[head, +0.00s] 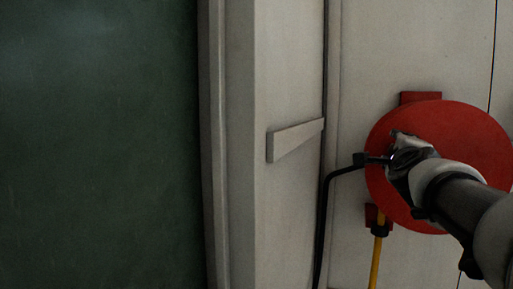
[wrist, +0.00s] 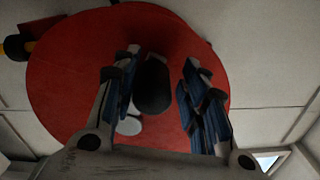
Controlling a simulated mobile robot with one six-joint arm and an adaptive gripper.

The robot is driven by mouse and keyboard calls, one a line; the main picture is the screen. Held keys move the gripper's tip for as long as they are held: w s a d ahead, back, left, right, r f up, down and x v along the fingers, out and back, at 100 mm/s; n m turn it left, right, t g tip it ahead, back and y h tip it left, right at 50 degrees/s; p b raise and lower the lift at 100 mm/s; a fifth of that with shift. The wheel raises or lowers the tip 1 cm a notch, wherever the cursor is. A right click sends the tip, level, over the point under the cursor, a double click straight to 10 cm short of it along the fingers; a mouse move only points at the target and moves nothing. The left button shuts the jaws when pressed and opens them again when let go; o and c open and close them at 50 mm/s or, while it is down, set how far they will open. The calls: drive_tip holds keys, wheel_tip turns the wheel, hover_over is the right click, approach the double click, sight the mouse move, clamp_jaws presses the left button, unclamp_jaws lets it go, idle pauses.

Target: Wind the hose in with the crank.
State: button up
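The red hose reel (head: 465,130) is a round disc on the pale wall at the right of the head view; it fills much of the wrist view (wrist: 65,75). The crank's black knob (wrist: 153,85) stands out from the disc in the wrist view. My gripper (wrist: 161,62) is open, with its fingers on either side of the knob. The knob is nearer the left finger, with a clear gap on the right. In the head view my gripper (head: 394,146) covers part of the disc and hides the crank. The yellow hose (head: 376,262) hangs below the reel.
A black bent rod (head: 322,220) runs up beside the reel and ends close to my gripper. A pale ledge or handle (head: 293,138) sticks out from the panel to its left. A dark green surface (head: 100,140) fills the left side.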

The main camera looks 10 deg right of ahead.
drive_tip(key=shift+o, duration=0.6)
drive_tip(key=shift+f, duration=0.15)
drive_tip(key=shift+f, duration=0.1)
